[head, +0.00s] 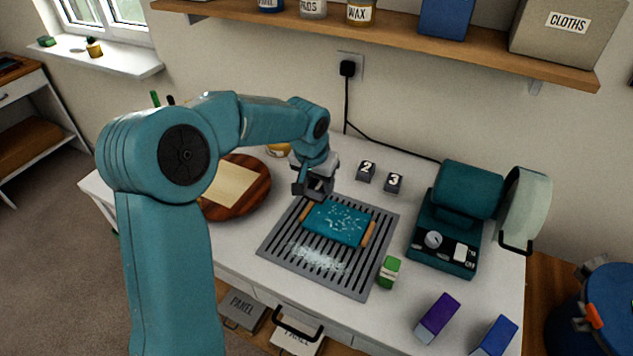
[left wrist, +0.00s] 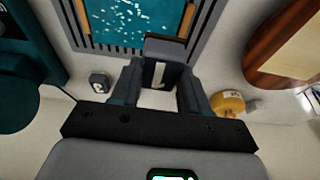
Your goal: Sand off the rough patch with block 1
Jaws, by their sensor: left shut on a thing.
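My left gripper (head: 314,192) is shut on a dark block at the far left edge of the grate. In the left wrist view, this block (left wrist: 166,50) sits between the fingers (left wrist: 160,92) with a white label marked by a dark stroke; it fits block 1. The teal panel (head: 338,222) rests on two wooden strips over the slotted grey grate (head: 268,248). White flecks speckle its top; the panel (left wrist: 130,20) also shows in the left wrist view. I cannot tell whether the block touches the panel. My right gripper is not in view.
Blocks 2 (head: 366,171) and 3 (head: 393,183) stand behind the grate. White dust (head: 316,258) lies on the grate's front. A round wooden board (head: 262,190) is left, an open teal machine (head: 445,225) right. A green-and-white box (head: 389,271) stands by the grate's right edge.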

